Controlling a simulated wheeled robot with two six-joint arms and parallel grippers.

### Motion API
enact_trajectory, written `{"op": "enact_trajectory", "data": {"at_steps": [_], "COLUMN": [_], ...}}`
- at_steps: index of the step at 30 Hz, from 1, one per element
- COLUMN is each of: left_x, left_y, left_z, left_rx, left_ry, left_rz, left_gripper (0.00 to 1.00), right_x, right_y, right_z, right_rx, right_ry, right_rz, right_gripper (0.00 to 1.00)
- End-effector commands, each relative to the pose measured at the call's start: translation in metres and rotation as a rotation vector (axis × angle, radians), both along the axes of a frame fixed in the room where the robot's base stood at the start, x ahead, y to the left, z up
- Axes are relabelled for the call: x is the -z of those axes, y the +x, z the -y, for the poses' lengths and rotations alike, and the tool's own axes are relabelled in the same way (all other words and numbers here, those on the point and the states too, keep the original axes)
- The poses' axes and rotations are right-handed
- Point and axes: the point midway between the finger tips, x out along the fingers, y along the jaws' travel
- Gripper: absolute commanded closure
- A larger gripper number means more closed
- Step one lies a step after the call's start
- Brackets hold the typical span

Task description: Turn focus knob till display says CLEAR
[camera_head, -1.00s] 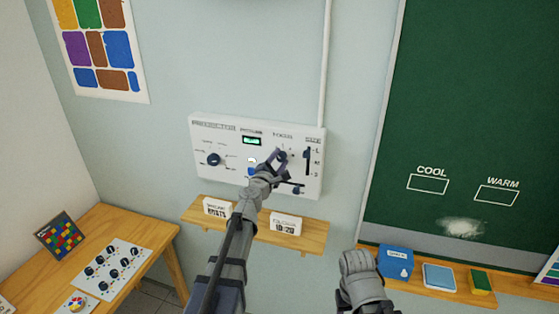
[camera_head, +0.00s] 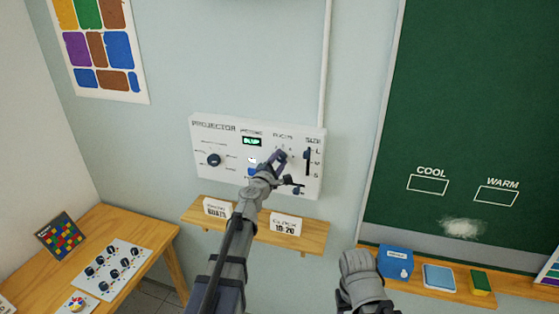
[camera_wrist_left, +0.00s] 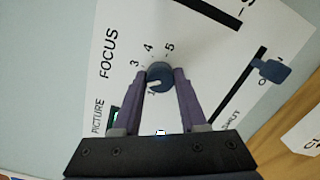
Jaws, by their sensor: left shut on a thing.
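The white projector panel (camera_head: 232,178) hangs on the wall. Its small green display (camera_head: 251,141) shows blurry letters that look like BLUR. My left gripper (camera_head: 279,158) is at the panel's focus dial and hides most of the knob in the head view. In the left wrist view, the dark blue focus knob (camera_wrist_left: 159,74) sits between the two purple fingers of the left gripper (camera_wrist_left: 166,76), which are shut on it. A white mark on the knob points to the lower left there. Numbers 3, 4 and 5 show around it. My right gripper is not visible; only grey arm parts show.
A slider (camera_head: 307,156) and a lower lever (camera_head: 298,190) lie close to the focus knob. Another dark knob (camera_head: 213,160) is at the panel's left. A blue box (camera_head: 395,263) stands on the chalkboard ledge.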

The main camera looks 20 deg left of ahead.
Motion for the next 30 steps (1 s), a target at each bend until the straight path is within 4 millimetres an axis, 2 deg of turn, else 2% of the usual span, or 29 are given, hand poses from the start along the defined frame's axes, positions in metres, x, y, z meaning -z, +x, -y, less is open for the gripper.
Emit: {"op": "enact_trajectory", "data": {"at_steps": [15,30], "left_x": [-0.0006,-0.0002], "left_y": [-0.0009,-0.0013], "left_z": [0.0013,0.0017], "left_rx": [0.002,0.004], "left_ry": [0.417,0.607], "left_rz": [0.014,0.020], "left_gripper": [1.00,1.00], "right_x": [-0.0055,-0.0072], "right_y": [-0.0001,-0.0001], "right_z": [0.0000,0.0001], "right_rx": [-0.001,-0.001], "right_ry": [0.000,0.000], "right_rz": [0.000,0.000], "right_gripper": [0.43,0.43]}}
